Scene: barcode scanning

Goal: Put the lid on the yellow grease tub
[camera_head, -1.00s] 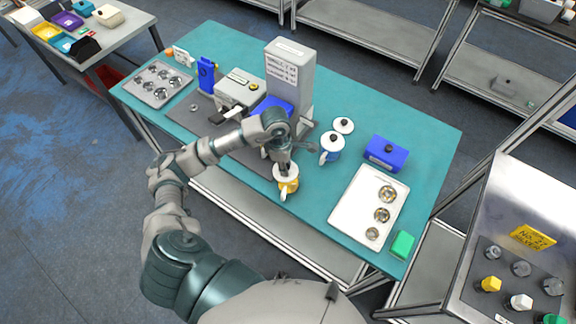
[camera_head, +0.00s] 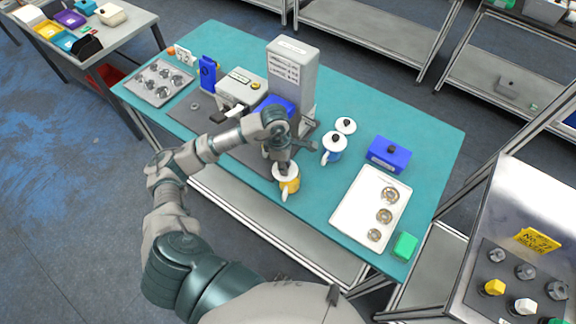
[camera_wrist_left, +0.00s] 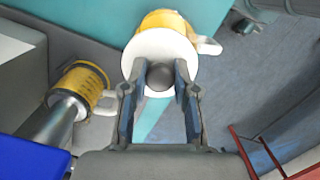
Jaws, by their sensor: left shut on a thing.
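A yellow tub (camera_head: 289,186) with a white handle stands near the table's front edge. It also shows in the left wrist view (camera_wrist_left: 167,21), partly hidden behind a white round lid (camera_wrist_left: 135,62) with a dark knob. My left gripper (camera_head: 283,160) is above this tub, with its fingers (camera_wrist_left: 160,80) shut on the lid's knob. The lid is over the tub's mouth; I cannot tell whether it is fully seated. A second yellow container (camera_wrist_left: 80,84) with a metal cylinder at its end shows in the left wrist view. My right gripper is not in view.
A grey machine (camera_head: 292,72) stands behind my arm. The teal table (camera_head: 322,202) is clear just right of the yellow tub.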

